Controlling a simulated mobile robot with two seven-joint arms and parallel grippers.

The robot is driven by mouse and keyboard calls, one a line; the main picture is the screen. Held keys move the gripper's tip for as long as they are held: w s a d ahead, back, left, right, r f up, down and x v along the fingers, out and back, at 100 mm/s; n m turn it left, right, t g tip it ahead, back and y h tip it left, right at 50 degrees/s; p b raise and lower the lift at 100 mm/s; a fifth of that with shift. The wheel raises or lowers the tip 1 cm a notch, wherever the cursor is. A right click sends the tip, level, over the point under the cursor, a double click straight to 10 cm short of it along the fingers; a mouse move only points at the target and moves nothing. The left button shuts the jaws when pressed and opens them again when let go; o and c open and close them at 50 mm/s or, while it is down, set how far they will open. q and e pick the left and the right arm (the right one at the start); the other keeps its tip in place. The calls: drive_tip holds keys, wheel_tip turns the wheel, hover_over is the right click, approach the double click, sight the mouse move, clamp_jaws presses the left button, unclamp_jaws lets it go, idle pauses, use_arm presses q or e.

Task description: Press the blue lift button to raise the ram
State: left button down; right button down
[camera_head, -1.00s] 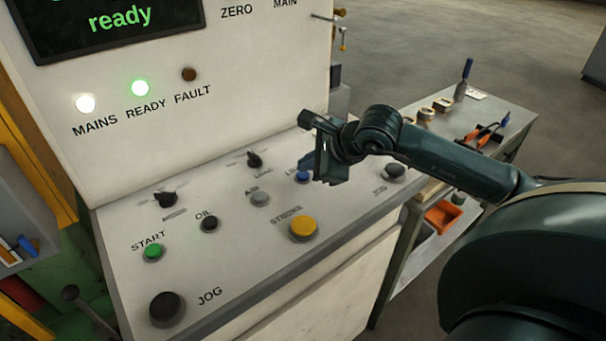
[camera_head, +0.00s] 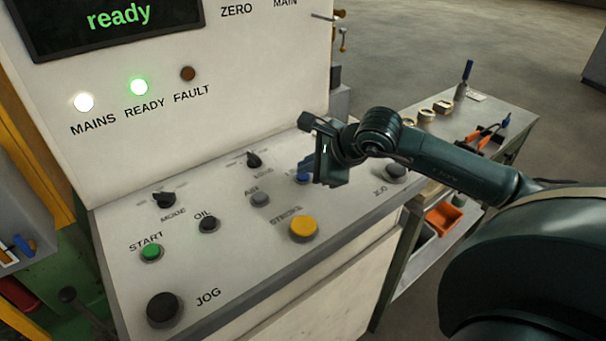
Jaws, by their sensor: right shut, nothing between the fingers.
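The blue lift button (camera_head: 303,176) is on the sloped control panel (camera_head: 250,225), right of the grey AIR button. Its right side and part of its label are hidden behind my right gripper (camera_head: 321,178). My right gripper is shut and empty, its fingers pointing down at the button's right edge. I cannot tell whether it touches the button. The ram is not in view. My left gripper is not in view.
A yellow button (camera_head: 303,227), grey AIR button (camera_head: 260,199), dark OIL button (camera_head: 208,223), green START button (camera_head: 151,251) and black JOG button (camera_head: 164,308) surround it. The READY lamp (camera_head: 139,86) glows green. A side bench (camera_head: 512,120) with tools stands right.

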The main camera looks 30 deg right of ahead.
sight(308, 177)
drive_tip(key=shift+f, duration=0.15)
idle(0.4)
drive_tip(key=shift+r, duration=0.95)
drive_tip(key=shift+r+p, duration=1.15)
drive_tip(key=shift+r, duration=0.7)
drive_tip(key=shift+r+p, duration=0.3)
drive_tip(key=shift+r, duration=0.3)
